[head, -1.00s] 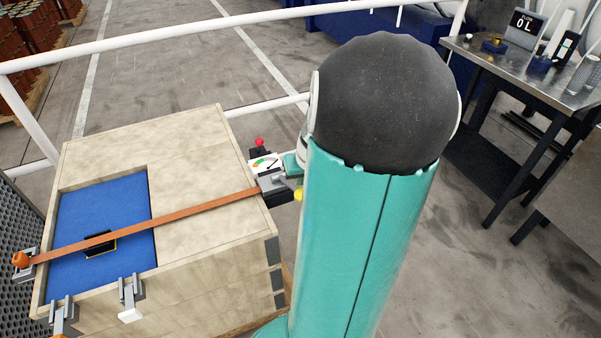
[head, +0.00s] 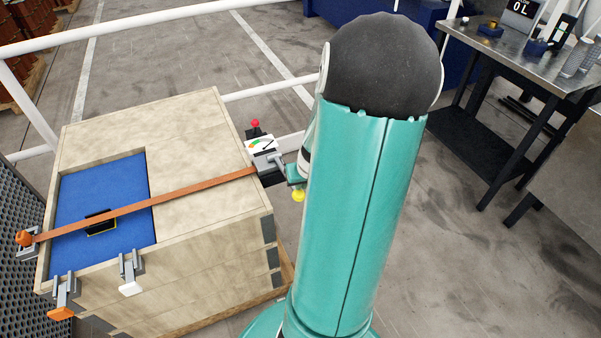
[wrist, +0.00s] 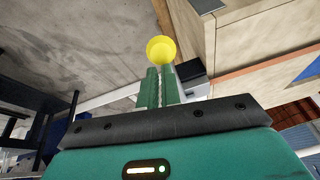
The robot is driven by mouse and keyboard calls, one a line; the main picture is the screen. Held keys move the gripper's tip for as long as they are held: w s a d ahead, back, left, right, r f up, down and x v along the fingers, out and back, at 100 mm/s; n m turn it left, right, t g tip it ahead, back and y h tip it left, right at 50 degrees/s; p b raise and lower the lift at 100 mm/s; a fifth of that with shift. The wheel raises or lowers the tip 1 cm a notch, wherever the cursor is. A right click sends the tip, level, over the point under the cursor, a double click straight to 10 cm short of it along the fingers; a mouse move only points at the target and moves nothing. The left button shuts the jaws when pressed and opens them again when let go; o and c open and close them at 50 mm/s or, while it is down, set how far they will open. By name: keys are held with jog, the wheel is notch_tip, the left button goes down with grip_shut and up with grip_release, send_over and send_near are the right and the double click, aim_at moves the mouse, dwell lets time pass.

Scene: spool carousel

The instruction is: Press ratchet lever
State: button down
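The ratchet (head: 266,163) sits at the right end of an orange strap (head: 190,190) across a wooden crate (head: 195,140). A yellow knob (head: 298,196) shows just right of and below the ratchet; I take it as the lever's end. My gripper (head: 294,174) is beside the ratchet, just above the knob in the head view, partly hidden by my arm. In the wrist view my gripper (wrist: 161,70) has its two green fingers together with only a thin line between them. The yellow knob (wrist: 161,49) appears right at their tips, not between them; contact cannot be told.
A dial gauge (head: 260,145) and a red knob (head: 255,123) stand behind the ratchet. A blue panel (head: 75,195) and latches (head: 130,270) are on the crate's left part. A white rail (head: 200,20) runs behind. A metal workbench (head: 540,65) stands far right.

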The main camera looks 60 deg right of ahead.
jog(key=shift+s+a+f, duration=0.35)
jog(key=shift+a+f, duration=0.1)
jog(key=shift+f, duration=0.25)
jog(key=shift+d, duration=0.1)
jog(key=shift+w+r, duration=0.1)
jog(key=shift+w, duration=0.05)
jog(key=shift+w+d+r, duration=0.2)
jog(key=shift+r, duration=0.05)
jog(key=s+v, duration=0.1)
jog(key=v, duration=1.1)
jog(key=shift+d, duration=0.25)
jog(key=shift+w, duration=0.15)
